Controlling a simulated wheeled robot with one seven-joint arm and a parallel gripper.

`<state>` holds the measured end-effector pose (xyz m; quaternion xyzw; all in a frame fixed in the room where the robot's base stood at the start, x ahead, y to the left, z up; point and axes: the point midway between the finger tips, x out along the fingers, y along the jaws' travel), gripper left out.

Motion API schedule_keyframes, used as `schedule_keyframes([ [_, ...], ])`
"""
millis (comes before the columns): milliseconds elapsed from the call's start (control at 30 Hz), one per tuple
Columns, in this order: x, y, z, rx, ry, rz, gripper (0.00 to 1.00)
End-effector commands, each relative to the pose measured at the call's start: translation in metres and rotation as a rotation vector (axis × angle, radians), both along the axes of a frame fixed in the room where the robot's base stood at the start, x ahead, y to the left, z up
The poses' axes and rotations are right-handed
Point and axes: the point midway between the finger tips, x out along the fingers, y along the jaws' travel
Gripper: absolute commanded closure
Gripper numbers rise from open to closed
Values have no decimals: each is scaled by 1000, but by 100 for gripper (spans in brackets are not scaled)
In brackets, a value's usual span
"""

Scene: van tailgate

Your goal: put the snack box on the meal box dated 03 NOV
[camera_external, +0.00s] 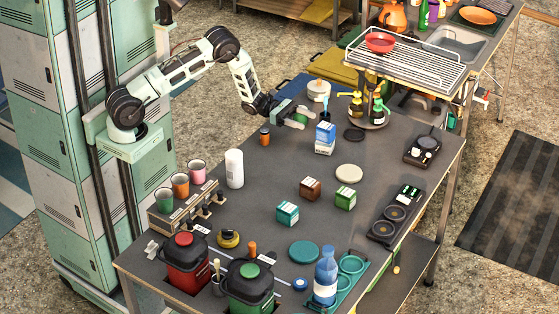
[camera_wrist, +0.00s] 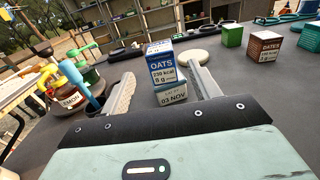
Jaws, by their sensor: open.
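A blue box (camera_external: 325,131) sits on top of a pale box (camera_external: 324,148) near the back of the table. In the wrist view the blue box (camera_wrist: 161,62) reads OATS, 230 kcal, 8 g, so I take it as the snack box. The lower, pale meal box (camera_wrist: 172,95) reads 03 NOV. The upper box looks upright and resting on the lower one, slightly turned against it. My gripper (camera_external: 299,118) is open and empty, left of the stack and apart from it. In the wrist view my two fingers point towards the stack, with my gripper's body hiding the near table.
Teal (camera_external: 288,214), brown (camera_external: 310,188) and green (camera_external: 346,199) boxes stand in mid-table. Syrup bottles on a round tray (camera_external: 370,123) stand behind right of the stack. A blue-handled jar (camera_wrist: 70,102) is left in the wrist view. A white cylinder (camera_external: 234,169) stands left.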

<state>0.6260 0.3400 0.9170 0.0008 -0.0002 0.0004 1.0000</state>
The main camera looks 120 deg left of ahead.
Motion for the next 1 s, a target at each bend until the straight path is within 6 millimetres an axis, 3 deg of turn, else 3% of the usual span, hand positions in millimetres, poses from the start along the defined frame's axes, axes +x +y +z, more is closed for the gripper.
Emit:
schedule_keyframes([
  [367,-8,-1,1,1,2,-4,38],
  [467,-3,-15,7,21,34,-55,38],
  [567,6,-54,22,84,124,-195,38],
  [700,-4,-141,45,267,328,-512,38],
  [833,-45,-211,61,503,506,-823,38],
  [1000,-120,-265,80,882,672,-1202,38],
])
